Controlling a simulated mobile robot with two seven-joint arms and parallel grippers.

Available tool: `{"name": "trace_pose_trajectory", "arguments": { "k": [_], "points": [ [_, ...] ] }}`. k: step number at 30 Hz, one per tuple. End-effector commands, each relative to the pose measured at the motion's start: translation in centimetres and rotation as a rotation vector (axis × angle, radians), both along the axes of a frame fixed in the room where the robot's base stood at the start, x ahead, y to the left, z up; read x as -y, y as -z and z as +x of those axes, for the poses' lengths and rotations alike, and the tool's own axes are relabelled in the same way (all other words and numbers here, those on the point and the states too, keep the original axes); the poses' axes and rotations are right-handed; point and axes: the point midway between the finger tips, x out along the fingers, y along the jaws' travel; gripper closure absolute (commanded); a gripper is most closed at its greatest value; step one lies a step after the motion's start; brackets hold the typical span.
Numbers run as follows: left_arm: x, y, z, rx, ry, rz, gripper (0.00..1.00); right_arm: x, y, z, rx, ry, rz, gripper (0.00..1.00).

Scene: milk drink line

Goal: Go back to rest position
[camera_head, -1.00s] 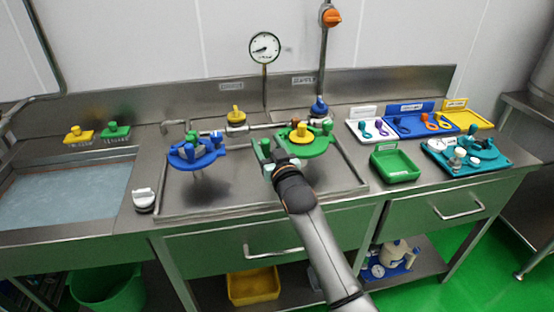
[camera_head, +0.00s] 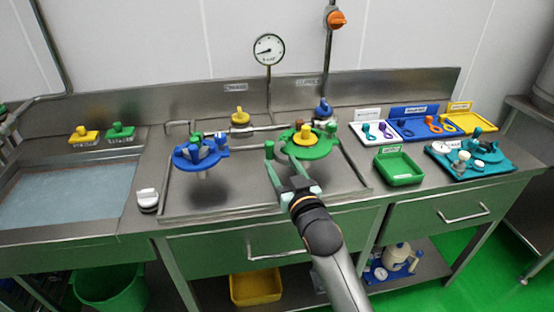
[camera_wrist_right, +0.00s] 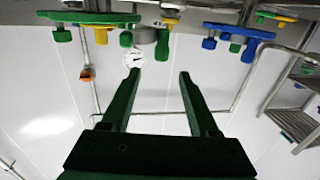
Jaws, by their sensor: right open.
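My right gripper (camera_head: 289,163) is in front of the green round fixture (camera_head: 322,150) with a yellow knob, over the front part of the steel counter. Its green fingers stand apart with nothing between them. They also show spread and empty in the right wrist view (camera_wrist_right: 158,78), where the scene appears upside down. The blue round fixture (camera_head: 186,160) with blue knobs stands to the left of the gripper, clear of it. My left gripper does not show in either view.
A green tray (camera_head: 398,168) and a teal tray with parts (camera_head: 494,172) lie to the right. White, blue and yellow trays stand behind them. A water basin (camera_head: 60,193) is at left. A pressure gauge (camera_head: 269,49) rises at the back.

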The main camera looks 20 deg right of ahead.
Motion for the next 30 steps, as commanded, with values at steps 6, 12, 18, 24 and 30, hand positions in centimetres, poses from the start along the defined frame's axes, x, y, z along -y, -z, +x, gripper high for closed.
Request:
{"name": "trace_pose_trajectory", "arguments": {
  "k": [6,12,18,24,30],
  "points": [
    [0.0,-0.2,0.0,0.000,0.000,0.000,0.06,-0.1,1.1,-0.5,-0.024,-0.005,-0.004,0.39],
    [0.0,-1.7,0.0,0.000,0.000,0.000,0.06,-0.8,9.6,-5.8,-0.218,-0.058,-0.025,0.39],
    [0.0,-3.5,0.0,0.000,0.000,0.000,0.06,-2.1,19.6,-16.6,-0.492,-0.144,-0.036,0.39],
    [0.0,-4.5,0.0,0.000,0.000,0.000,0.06,-2.9,24.7,-25.9,-0.681,-0.205,-0.028,0.39],
    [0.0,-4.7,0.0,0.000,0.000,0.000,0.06,-3.2,26.1,-29.2,-0.744,-0.227,-0.022,0.39]
  ]
}}
